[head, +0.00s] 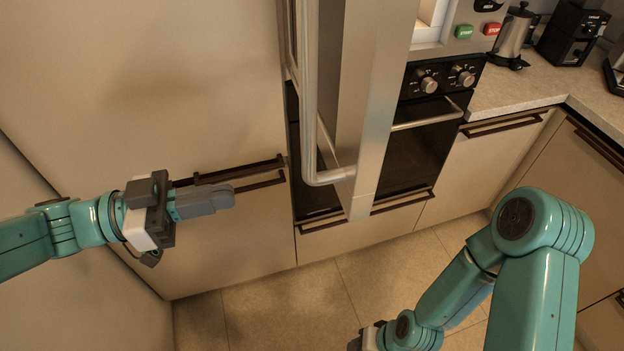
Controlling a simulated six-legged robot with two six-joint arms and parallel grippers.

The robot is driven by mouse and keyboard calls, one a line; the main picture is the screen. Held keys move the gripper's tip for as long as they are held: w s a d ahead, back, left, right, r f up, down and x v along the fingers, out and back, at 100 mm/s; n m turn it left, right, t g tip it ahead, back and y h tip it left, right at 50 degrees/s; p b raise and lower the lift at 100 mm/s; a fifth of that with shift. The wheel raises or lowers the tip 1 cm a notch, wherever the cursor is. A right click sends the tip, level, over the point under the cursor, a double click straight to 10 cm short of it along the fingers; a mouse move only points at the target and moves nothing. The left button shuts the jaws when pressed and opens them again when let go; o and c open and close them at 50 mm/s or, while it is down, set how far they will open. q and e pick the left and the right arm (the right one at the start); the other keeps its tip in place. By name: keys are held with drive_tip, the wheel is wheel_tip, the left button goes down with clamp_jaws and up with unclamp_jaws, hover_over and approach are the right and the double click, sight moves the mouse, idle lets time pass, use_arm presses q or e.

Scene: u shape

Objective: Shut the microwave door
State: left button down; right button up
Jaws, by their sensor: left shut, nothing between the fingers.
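The microwave door (375,90) stands open, swung out towards me and seen nearly edge-on in the middle of the head view. Its long metal bar handle (310,110) is on the left face. Part of the microwave body (440,25) shows at the top, with a green and a red button; most of its inside is hidden by the door. My left gripper (230,197) is shut and empty, left of the door and apart from the handle. My right arm bends down at the lower right; its wrist meets the bottom edge and its fingers are out of view.
A built-in oven (425,140) with two knobs and a bar handle is below the microwave, partly behind the door. A tall cabinet (150,90) is at left. A counter (530,85) at right holds a metal kettle (514,35) and a black coffee maker (572,35). Tiled floor (300,300) is clear.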

sight(315, 177)
use_arm(q)
drive_tip(key=x, duration=0.4)
drive_tip(key=p+x, duration=0.1)
drive_tip(key=x, duration=0.3)
drive_tip(key=p+x, duration=0.1)
drive_tip(key=x, duration=0.3)
drive_tip(key=shift+d+r, duration=0.25)
drive_tip(key=shift+d, duration=0.15)
drive_tip(key=shift+w+d+f, duration=0.1)
drive_tip(key=shift+w+d, duration=0.25)
drive_tip(key=shift+d, duration=0.1)
drive_tip(key=shift+s+d, duration=0.1)
drive_tip(key=shift+s, duration=0.05)
drive_tip(key=shift+w, duration=0.2)
